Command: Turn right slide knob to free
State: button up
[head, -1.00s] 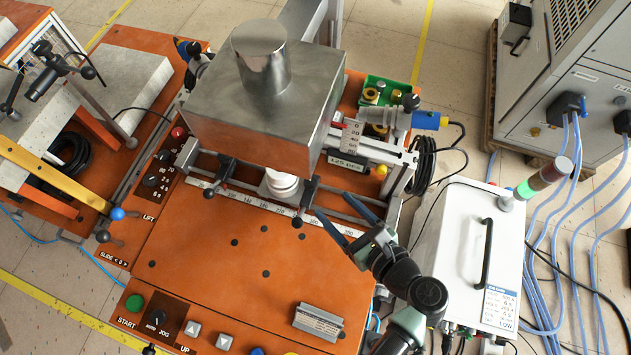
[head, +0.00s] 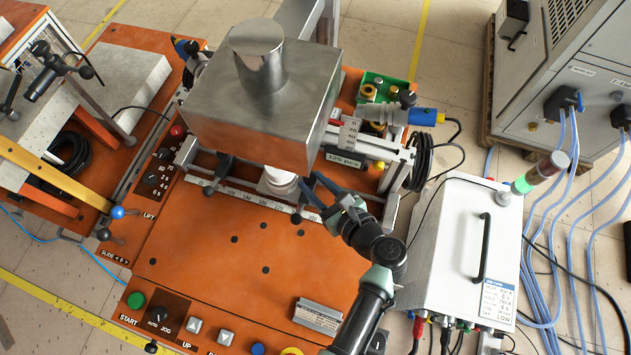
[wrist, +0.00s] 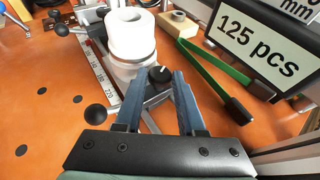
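The right slide knob (wrist: 158,74) is small, round and black with a white pointer line. In the wrist view it sits on a metal slide block between the fingertips of my gripper (wrist: 153,79). The blue fingers stand apart on either side of the knob; I cannot tell whether they touch it. In the head view my gripper (head: 313,195) is at the right end of the scale rail and hides the knob. A black ball handle (wrist: 97,115) sticks out left of my fingers.
A white stepped cylinder (wrist: 130,38) stands just behind the knob, under the large metal box (head: 262,118). A green-handled tool (wrist: 220,72) and the "125 pcs" display (wrist: 262,42) are close on the right. The orange panel (head: 215,255) in front is mostly clear.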

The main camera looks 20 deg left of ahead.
grip_shut()
jog(key=n+g+y+b, duration=0.1)
jog(key=n+g+b, duration=0.1)
jog(key=n+g, duration=0.1)
jog(key=shift+w+d+f+y, duration=0.15)
jog(key=shift+w+d+y, duration=0.05)
jog(key=shift+w+y, duration=0.2)
jog(key=shift+n+g+b, duration=0.4)
jog(key=shift+n+g, duration=0.4)
jog(key=shift+g, duration=0.2)
jog(key=o, duration=0.6)
grip_release()
jog(key=shift+c, duration=0.2)
